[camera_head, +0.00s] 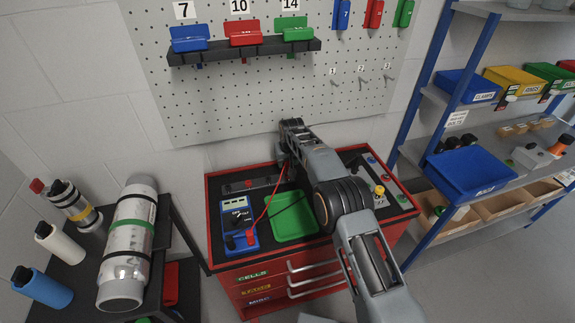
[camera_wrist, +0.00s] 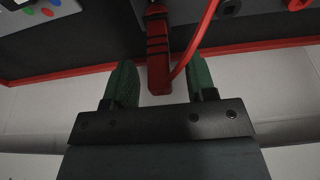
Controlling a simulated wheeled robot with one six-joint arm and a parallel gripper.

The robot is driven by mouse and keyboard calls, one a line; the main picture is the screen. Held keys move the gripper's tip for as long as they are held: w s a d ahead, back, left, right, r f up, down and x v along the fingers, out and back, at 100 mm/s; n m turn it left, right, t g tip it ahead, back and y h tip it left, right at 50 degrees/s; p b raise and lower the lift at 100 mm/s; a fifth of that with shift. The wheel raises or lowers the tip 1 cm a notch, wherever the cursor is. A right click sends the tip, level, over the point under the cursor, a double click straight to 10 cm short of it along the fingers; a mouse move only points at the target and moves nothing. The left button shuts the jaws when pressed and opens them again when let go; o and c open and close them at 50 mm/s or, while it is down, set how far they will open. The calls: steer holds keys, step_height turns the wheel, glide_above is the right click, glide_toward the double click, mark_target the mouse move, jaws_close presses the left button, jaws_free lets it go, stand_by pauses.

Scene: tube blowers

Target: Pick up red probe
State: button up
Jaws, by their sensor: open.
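The red probe (camera_wrist: 158,52), with dark bands near its upper part, lies between the two green fingertips of my gripper (camera_wrist: 161,68) in the wrist view. The fingers are open, with a gap on each side of the probe. A red lead (camera_wrist: 203,35) runs up beside it. In the head view the red lead (camera_head: 265,208) rises from the blue multimeter (camera_head: 238,226) towards my arm's far end at the back of the cart. The probe itself is hard to make out there, around my gripper.
The red tool cart (camera_head: 217,265) bears a green tray (camera_head: 292,227) right of the multimeter, with a dark lead across it. A black strip with red parts (camera_head: 249,184) lies along the back. A device with a yellow knob (camera_head: 380,191) stands right. The pegboard wall (camera_head: 240,105) rises close behind.

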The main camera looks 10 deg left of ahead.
steer(key=shift+x, duration=0.95)
steer(key=shift+c, duration=0.4)
jaws_close()
